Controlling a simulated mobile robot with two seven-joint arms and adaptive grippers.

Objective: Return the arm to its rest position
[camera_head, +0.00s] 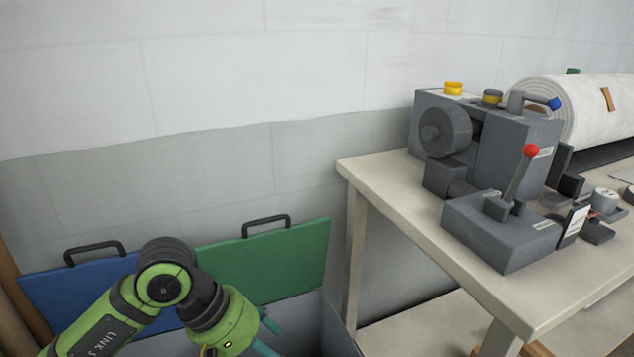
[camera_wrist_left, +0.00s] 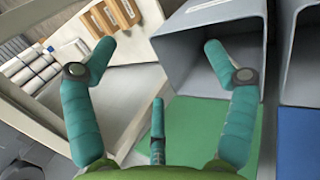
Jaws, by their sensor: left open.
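My left arm, green and dark grey, comes in from the lower left of the head view, in front of the two lidded bins. My left gripper (camera_head: 266,336) points down and to the right over the green-lidded bin, its teal fingers partly cut off by the bottom edge. In the left wrist view the left gripper (camera_wrist_left: 158,52) has its teal fingers spread wide, with nothing between them. The grey bin (camera_wrist_left: 212,45) and its green lid (camera_wrist_left: 195,125) show beyond the fingers. My right gripper is in neither view.
The green lid (camera_head: 270,262) and blue lid (camera_head: 75,295) stand raised against the wall. To the right, a pale table (camera_head: 400,205) carries a grey press (camera_head: 510,150) with a red-knobbed lever (camera_head: 529,152) and a white roll (camera_head: 585,105). Air above the lids is clear.

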